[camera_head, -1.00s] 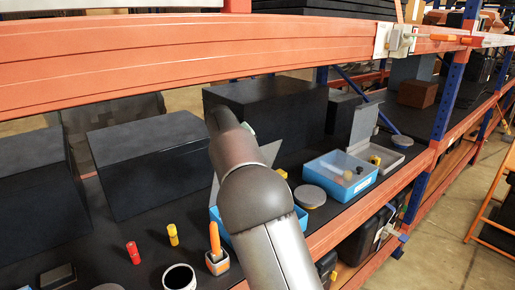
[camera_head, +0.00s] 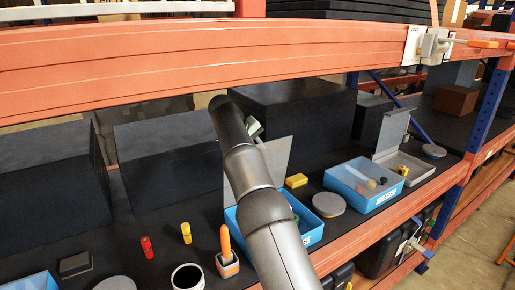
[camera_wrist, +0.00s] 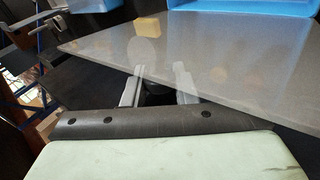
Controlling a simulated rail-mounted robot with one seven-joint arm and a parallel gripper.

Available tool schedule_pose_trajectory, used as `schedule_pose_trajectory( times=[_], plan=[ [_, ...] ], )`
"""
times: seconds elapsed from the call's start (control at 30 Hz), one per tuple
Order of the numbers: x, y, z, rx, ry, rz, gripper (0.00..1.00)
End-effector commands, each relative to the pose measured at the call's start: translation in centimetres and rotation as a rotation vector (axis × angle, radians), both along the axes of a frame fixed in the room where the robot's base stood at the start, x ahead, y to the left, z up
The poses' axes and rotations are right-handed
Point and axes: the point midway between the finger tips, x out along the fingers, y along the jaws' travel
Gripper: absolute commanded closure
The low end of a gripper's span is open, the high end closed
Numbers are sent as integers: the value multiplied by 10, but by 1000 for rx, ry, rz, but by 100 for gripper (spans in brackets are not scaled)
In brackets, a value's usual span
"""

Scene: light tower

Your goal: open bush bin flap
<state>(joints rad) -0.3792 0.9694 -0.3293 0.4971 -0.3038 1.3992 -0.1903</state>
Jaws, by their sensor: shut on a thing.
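A blue bin (camera_head: 309,233) stands on the shelf, partly hidden behind my arm, with several green or dark parts inside. Its grey flap (camera_head: 277,161) stands raised at the back, tilted, with my arm crossing in front of it. In the wrist view the flap (camera_wrist: 240,62) is a broad, shiny grey panel across the middle, with a blue bin wall (camera_wrist: 200,5) beyond it. My gripper (camera_wrist: 157,88) is shut on the flap at its near edge; the exact contact is hard to see. In the head view the fingertips are hidden.
A yellow block (camera_head: 296,181), a round disc (camera_head: 328,205), an orange-handled tool (camera_head: 226,243) and a cup (camera_head: 187,277) are nearby. An orange beam (camera_head: 150,65) crosses above.

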Motion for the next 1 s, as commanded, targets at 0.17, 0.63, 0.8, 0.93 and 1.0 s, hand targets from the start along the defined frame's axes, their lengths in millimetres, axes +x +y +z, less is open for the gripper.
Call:
schedule_pose_trajectory(
  times=[0.17,0.63,0.8,0.93,1.0],
  plan=[
    [0,-1,-3,-3,8,-3,100],
    [0,-1,-2,-1,5,-1,52],
    [-1,1,1,0,3,-1,52],
    [-6,8,13,-1,1,0,52],
    [-11,14,22,-1,1,0,52]
  ],
)
